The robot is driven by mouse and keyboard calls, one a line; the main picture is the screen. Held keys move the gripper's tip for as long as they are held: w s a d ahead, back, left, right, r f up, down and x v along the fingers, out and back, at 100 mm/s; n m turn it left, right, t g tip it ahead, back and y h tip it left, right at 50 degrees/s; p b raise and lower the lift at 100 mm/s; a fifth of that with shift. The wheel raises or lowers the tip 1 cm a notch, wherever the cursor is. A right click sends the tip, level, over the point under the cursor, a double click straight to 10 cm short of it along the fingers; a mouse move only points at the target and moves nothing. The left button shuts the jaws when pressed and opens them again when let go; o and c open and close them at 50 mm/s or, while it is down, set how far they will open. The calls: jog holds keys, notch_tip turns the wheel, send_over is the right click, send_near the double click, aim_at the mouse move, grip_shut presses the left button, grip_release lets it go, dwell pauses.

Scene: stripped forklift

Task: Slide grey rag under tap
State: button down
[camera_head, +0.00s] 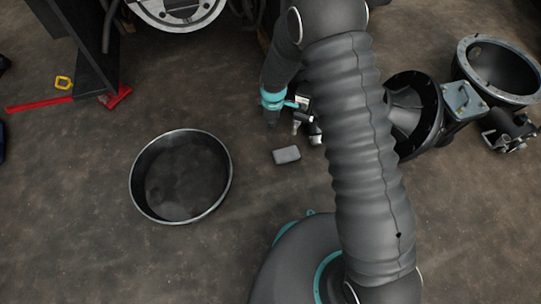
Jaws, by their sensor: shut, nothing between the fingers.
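A small light grey folded piece, which I take as the grey rag (287,155), lies flat on the brown floor near the middle of the head view. My gripper (272,122) is a dark shape below the teal wrist ring, just above and left of the rag in the picture. It appears apart from the rag and is shut and empty. A small silver and black fitting (308,130) shows just above and right of the rag, beside my arm. It may be the tap, but its shape is partly hidden and I cannot tell.
A wide round dark pan (181,177) with a metal rim lies left of the rag. Dark round housings (416,112) and an open ring (500,70) lie at right. A red bar (70,102) and a dark frame are at upper left.

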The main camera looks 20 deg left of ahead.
aim_at(275, 157)
jog(key=s+a+f+n, duration=0.1)
jog(key=f, duration=0.6)
jog(key=s+a+f+n, duration=0.1)
jog(key=f, duration=0.6)
jog(key=s+a+f+n, duration=0.1)
jog(key=s+f, duration=0.1)
jog(key=f, duration=0.5)
jog(key=shift+s+a+f+g, duration=0.1)
jog(key=shift+a+f+g, duration=0.15)
jog(key=shift+f+g, duration=0.1)
jog(key=d, duration=0.1)
jog(key=w+d, duration=0.1)
jog(key=d, duration=0.1)
jog(key=shift+w, duration=0.15)
jog(key=shift+w+d, duration=0.2)
jog(key=shift+d, duration=0.15)
jog(key=shift+w+d+f+b, duration=0.1)
jog(key=shift+w+d+b, duration=0.15)
jog(key=shift+d+b, duration=0.25)
jog(key=shift+w+d, duration=0.1)
jog(key=shift+d, duration=0.25)
